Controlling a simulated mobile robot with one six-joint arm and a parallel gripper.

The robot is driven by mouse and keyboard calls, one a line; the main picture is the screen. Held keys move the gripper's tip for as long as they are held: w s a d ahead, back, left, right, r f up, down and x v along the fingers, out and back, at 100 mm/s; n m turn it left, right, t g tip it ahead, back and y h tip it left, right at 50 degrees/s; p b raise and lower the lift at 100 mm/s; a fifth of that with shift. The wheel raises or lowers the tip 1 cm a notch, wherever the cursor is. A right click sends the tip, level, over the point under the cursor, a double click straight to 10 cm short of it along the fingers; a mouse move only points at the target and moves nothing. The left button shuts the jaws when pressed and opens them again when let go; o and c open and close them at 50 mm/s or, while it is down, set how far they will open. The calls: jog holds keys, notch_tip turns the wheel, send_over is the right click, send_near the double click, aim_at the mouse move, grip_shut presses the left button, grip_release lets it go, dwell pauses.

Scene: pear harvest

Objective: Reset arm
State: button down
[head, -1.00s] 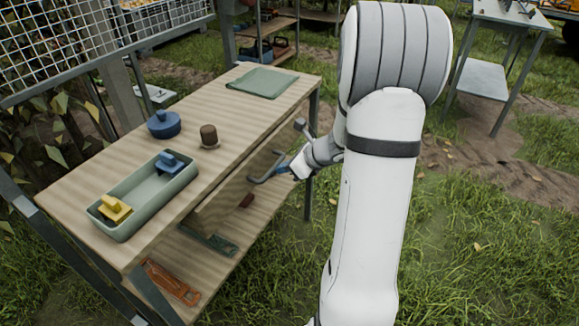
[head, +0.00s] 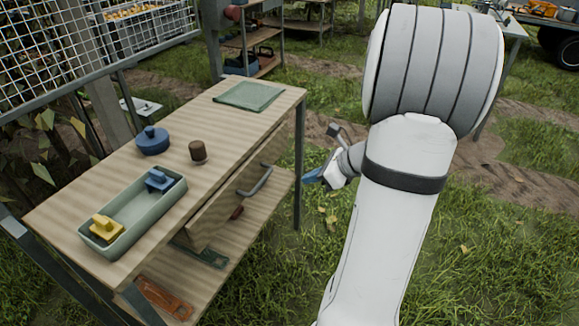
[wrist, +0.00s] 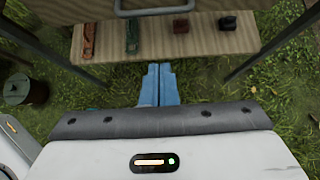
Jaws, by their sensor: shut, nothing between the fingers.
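My gripper (head: 312,178) is at the right of the workbench in the head view, apart from the drawer handle (head: 255,181). In the wrist view its two blue fingers (wrist: 158,84) are together, with nothing between them, over grass. The drawer (head: 235,202) under the bench top stands partly pulled out at its front. The drawer handle also shows at the top of the wrist view (wrist: 153,9), beyond the fingertips. My arm covers part of the wrist in the head view.
Several tools lie on the lower shelf (wrist: 170,38). Grass right of the bench is clear.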

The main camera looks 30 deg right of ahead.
jog(key=s+a+r+n+g+p, duration=0.2)
jog(key=s+a+r+n+p, duration=0.1)
jog(key=a+r+n, duration=0.3)
jog(key=s+a+r+n+g+p, duration=0.3)
jog(key=a+r+n+p, duration=0.1)
jog(key=a+n, duration=0.3)
jog(key=s+a+r+n+h+p, duration=0.5)
jog(key=s+r+n, duration=0.3)
jog(key=n, duration=0.7)
jog(key=shift+r+h+p, duration=0.4)
jog(key=shift+r+p, duration=0.05)
jog(key=shift+r, duration=0.25)
